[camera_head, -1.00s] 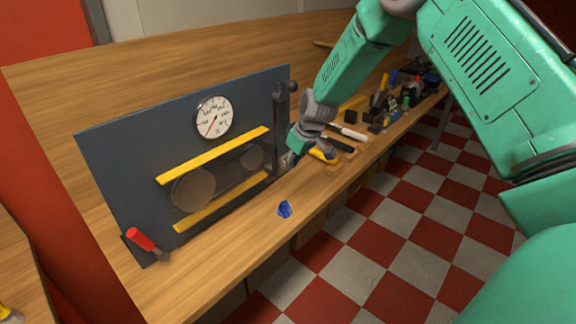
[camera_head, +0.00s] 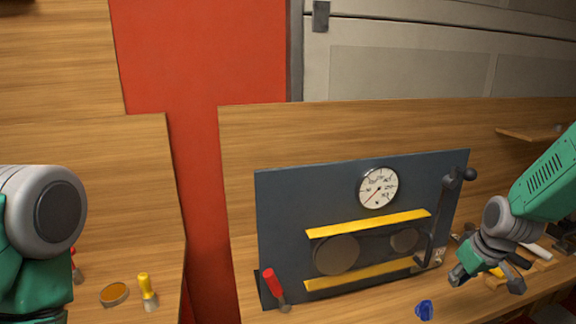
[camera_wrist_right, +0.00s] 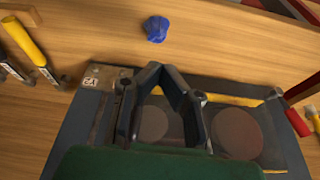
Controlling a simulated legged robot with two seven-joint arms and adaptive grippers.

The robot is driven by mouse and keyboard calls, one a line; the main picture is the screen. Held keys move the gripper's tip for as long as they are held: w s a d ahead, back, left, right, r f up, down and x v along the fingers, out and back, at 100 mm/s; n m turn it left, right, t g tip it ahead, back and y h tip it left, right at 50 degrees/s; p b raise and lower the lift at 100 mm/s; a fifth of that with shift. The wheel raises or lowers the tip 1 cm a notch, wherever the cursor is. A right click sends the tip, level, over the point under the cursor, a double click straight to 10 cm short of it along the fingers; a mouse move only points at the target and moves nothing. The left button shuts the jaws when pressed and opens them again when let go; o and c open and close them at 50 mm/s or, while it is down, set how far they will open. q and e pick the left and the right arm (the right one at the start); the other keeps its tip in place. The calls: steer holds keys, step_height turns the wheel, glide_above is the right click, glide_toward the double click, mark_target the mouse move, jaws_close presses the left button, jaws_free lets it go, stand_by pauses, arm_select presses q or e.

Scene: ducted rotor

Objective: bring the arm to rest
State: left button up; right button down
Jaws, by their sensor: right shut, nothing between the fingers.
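My right arm comes in from the right in the head view, with its gripper (camera_head: 486,278) just right of the dark panel and above the bench. In the right wrist view the two dark fingers (camera_wrist_right: 162,68) meet at their tips, shut with nothing between them. Part of my left arm (camera_head: 42,225) shows at the left edge of the head view; its gripper is out of sight. The dark blue-grey panel (camera_head: 285,210) stands on the bench with a round white gauge (camera_head: 377,188), two yellow bars and a dark lever (camera_head: 445,205) at its right side.
A small blue object (camera_head: 424,309) lies on the bench front, also in the right wrist view (camera_wrist_right: 156,29). A red-handled tool (camera_head: 272,285) is at the panel's lower left. A yellow-handled tool (camera_head: 147,290) stands on the left bench. Tools lie right of the panel.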

steer(key=s+a+f+g+b, duration=0.1)
steer(key=s+a+f+b, duration=0.25)
steer(key=s+f, duration=0.6)
steer(key=s+a+f+g+b, duration=0.15)
steer(key=s+a+f, duration=0.4)
steer(key=f, duration=0.65)
steer(key=s+a+f+b, duration=0.2)
steer(key=s+f, duration=0.2)
steer(key=s, duration=0.5)
steer(key=s+a+f+m+b, duration=0.1)
steer(key=s+a+f+b, duration=0.2)
steer(key=s, duration=0.6)
steer(key=shift+s+a+f+g+h, duration=0.15)
steer(key=shift+f+g+h, duration=0.25)
steer(key=shift+f, duration=0.45)
steer(key=shift+d+f, duration=0.1)
steer(key=shift+d, duration=0.35)
